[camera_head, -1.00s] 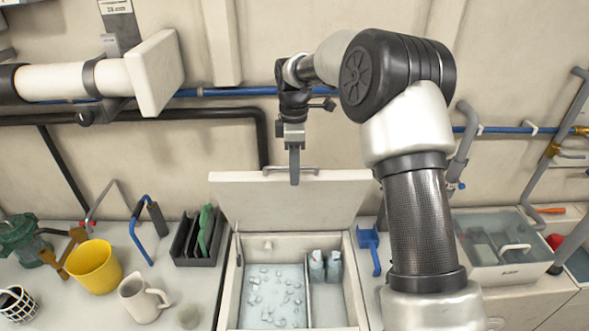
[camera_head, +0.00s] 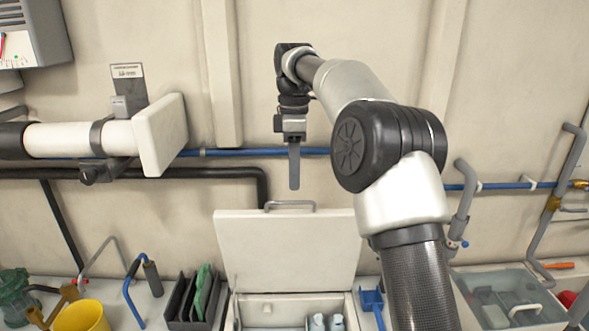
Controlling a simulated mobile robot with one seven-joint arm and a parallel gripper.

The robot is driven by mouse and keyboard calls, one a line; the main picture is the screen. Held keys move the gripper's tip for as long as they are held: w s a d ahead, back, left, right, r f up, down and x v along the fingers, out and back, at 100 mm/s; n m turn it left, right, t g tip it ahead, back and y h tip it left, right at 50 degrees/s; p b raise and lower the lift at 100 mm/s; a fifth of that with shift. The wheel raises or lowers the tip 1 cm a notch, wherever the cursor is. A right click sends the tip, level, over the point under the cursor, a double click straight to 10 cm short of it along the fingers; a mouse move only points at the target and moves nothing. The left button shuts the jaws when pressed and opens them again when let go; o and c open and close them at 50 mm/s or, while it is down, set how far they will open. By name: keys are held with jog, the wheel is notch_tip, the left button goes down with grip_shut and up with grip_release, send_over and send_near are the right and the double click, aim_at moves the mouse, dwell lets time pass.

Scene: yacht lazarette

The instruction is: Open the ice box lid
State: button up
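The ice box lid (camera_head: 288,248) is a cream panel standing raised, tilted back toward the wall, with a metal handle (camera_head: 290,203) on its top edge. The ice box (camera_head: 292,300) below it is uncovered; its front part is cut off by the lower picture edge. The tops of bottles or packs (camera_head: 326,322) show inside.
Blue and black pipes (camera_head: 140,172) run along the wall behind the lid. A black rack (camera_head: 190,300) stands left of the box, with a yellow bucket (camera_head: 82,317) farther left. A blue bracket (camera_head: 371,299) and a clear-lidded bin (camera_head: 505,297) stand to the right.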

jog(key=shift+r, duration=0.45)
jog(key=shift+c, duration=0.4)
jog(key=shift+w, duration=0.1)
jog(key=c, duration=0.4)
jog(key=shift+w+d+f+m, duration=0.1)
jog(key=shift+w+f+m, duration=0.15)
jog(key=shift+m, duration=0.25)
grip_shut()
jog(key=m+t+b, duration=0.3)
jog(key=m+t, duration=0.1)
jog(key=m, duration=1.3)
send_over(294, 210)
jog(key=shift+f, duration=6.35)
